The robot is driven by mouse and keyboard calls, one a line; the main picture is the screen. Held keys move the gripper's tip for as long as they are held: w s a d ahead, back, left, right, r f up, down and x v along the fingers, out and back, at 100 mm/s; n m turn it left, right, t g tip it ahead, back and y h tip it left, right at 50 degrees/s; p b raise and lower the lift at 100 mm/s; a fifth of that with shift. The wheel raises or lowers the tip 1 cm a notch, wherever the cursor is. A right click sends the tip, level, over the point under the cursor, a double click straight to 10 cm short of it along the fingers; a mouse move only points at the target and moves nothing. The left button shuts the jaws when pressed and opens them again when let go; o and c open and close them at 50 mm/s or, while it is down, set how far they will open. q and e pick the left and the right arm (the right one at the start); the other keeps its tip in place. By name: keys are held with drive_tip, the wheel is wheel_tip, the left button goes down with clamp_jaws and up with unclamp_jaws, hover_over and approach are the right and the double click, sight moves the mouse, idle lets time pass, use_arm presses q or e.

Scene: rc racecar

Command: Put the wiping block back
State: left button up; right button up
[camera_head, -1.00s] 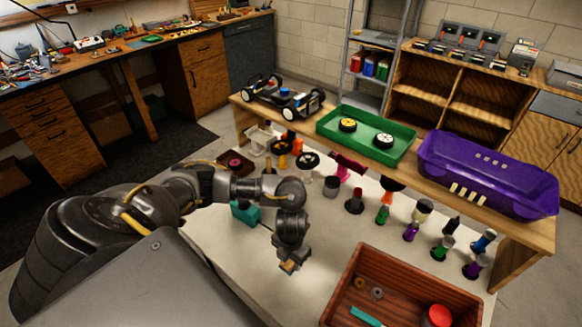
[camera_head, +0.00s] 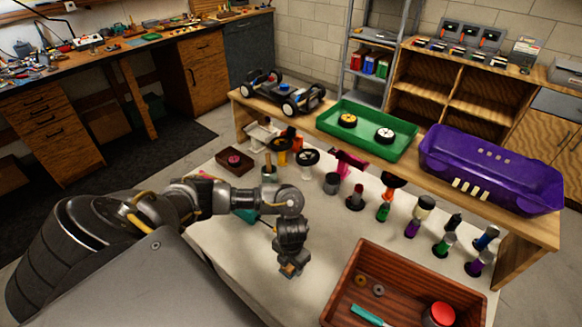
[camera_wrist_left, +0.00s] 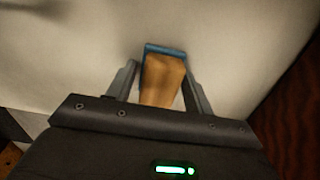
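The wiping block (camera_wrist_left: 163,78) is a tan wooden block with a blue far edge. In the left wrist view it sits between the two grey fingers of my left gripper (camera_wrist_left: 161,85), which look closed on its sides. In the head view my left gripper (camera_head: 290,270) points down over the pale tabletop, left of the reddish wooden box, with a small bit of the block (camera_head: 287,272) showing at its tips. I cannot tell whether the block touches the table. My right gripper is not in view.
The reddish wooden box (camera_head: 352,262) holds a red round item, small rings and a teal piece. Several tools and bottles stand along the table's back. Behind are a green tray (camera_head: 363,152), a purple car body (camera_head: 490,165) and a car chassis (camera_head: 285,92). Tabletop (camera_head: 325,235) nearby is clear.

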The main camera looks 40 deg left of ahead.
use_arm(q)
drive_tip(key=shift+o, duration=1.2)
drive_tip(key=shift+r, duration=0.25)
wheel_tip(320, 180, up, 12)
drive_tip(key=p, duration=0.4)
drive_tip(key=shift+p, duration=0.35)
drive_tip(key=shift+f, duration=0.1)
